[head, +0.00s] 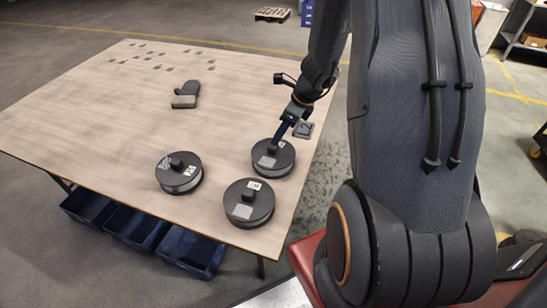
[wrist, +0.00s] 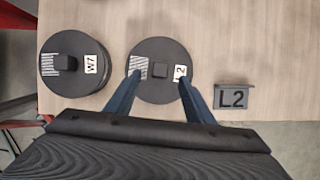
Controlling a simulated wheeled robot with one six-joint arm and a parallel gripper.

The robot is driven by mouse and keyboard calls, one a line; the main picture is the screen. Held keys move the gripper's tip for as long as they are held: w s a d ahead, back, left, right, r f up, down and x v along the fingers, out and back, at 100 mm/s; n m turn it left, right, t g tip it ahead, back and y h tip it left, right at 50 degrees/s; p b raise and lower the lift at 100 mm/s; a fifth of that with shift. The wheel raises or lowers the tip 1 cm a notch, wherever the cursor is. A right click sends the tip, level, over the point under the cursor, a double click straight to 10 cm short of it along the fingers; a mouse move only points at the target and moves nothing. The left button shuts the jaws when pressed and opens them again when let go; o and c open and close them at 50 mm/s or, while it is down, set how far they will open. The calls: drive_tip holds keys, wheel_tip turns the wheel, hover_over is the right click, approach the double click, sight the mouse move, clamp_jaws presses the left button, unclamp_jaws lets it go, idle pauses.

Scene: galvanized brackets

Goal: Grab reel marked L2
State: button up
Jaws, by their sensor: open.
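The reel marked L2 (wrist: 158,92) is a dark round disc with a square knob on top, a barcode label and a white L2 label. It also shows in the head view (head: 283,166) near the table's right edge. My gripper (wrist: 160,76) is open above this reel, with its blue fingertips apart on either side of the knob and nothing held. In the head view my gripper (head: 278,146) partly covers the knob. I cannot tell whether the fingers touch the reel.
A similar reel marked W7 (wrist: 75,85) lies close to the left in the wrist view and at the front in the head view (head: 249,213). A third reel (head: 179,182) lies further left. A dark glove-like object (head: 186,95) and several small brackets (head: 160,56) lie farther back.

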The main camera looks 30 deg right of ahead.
sight(273, 154)
drive_tip(key=shift+d+p+x, duration=0.15)
drive_tip(key=shift+x, duration=1.75)
drive_tip(key=shift+d+p+x, duration=0.15)
drive_tip(key=shift+x, duration=1.7)
drive_tip(key=shift+s+f, duration=0.1)
drive_tip(key=shift+s, duration=0.1)
clamp_jaws()
